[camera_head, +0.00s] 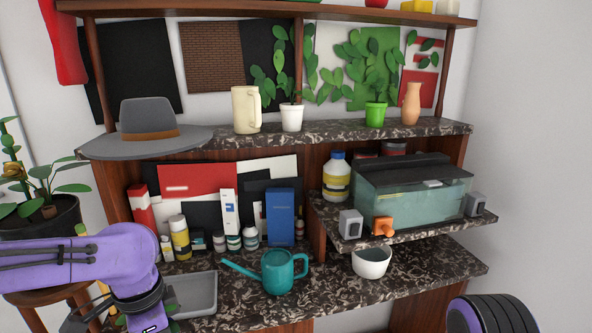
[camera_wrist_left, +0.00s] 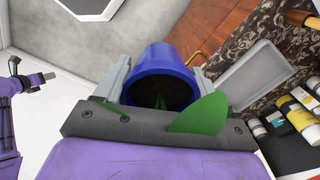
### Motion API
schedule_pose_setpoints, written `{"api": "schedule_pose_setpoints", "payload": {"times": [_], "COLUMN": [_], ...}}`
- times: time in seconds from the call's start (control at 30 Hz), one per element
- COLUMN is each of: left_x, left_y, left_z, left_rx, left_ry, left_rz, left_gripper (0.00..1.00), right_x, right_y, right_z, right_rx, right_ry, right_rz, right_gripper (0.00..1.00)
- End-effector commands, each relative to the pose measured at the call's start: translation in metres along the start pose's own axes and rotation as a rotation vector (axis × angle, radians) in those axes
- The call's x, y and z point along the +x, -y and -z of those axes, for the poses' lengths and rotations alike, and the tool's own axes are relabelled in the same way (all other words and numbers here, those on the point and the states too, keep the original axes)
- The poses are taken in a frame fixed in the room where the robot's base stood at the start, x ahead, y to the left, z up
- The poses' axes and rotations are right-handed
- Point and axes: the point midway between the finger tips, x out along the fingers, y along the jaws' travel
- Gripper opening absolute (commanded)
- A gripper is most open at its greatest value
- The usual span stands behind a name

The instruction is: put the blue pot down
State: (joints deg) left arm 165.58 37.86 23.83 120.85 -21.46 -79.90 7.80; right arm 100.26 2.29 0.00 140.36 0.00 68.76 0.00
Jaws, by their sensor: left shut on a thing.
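The blue pot (camera_wrist_left: 160,62) is between the two grey fingers of my left gripper (camera_wrist_left: 161,78) in the left wrist view. The gripper is shut on it. Dark soil (camera_wrist_left: 150,95) shows in its mouth, and green leaves (camera_wrist_left: 203,115) stick out, partly in front of the gripper body. In the head view my left arm's purple links are at the lower left, and the pot cannot be made out there. What is under the pot is hidden by the pot itself. My right gripper is out of view.
A grey tray (camera_head: 196,294) lies on the marble counter (camera_head: 330,296), beside a teal watering can (camera_head: 278,271) and a white bowl (camera_head: 371,262). Bottles (camera_head: 180,238) stand behind the tray. A wooden stool (camera_head: 40,295) with a potted plant (camera_head: 42,216) is at the left.

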Motion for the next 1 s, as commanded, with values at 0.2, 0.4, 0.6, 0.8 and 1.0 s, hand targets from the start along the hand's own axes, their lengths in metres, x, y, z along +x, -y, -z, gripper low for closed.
{"api": "schedule_pose_setpoints", "payload": {"times": [0.2, 0.4, 0.6, 0.8, 1.0], "left_x": [-0.002, -0.002, 0.025, 0.079, 0.109], "left_y": [-0.001, 0.008, 0.027, 0.044, 0.039], "left_z": [0.012, 0.033, 0.058, 0.072, 0.066], "left_rx": [-0.157, -0.42, -0.763, -0.977, -0.956], "left_ry": [0.001, 0.003, 0.005, 0.004, -0.001], "left_rz": [0.003, 0.004, 0.006, 0.002, 0.002], "left_gripper": [0.27, 0.27, 0.27, 0.27, 0.27], "right_x": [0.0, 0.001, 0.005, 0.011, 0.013], "right_y": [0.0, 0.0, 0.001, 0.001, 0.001], "right_z": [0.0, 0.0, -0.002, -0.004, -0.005], "right_rx": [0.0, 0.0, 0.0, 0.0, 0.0], "right_ry": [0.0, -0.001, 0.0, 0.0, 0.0], "right_rz": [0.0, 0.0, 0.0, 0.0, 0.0], "right_gripper": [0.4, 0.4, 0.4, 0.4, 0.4]}}
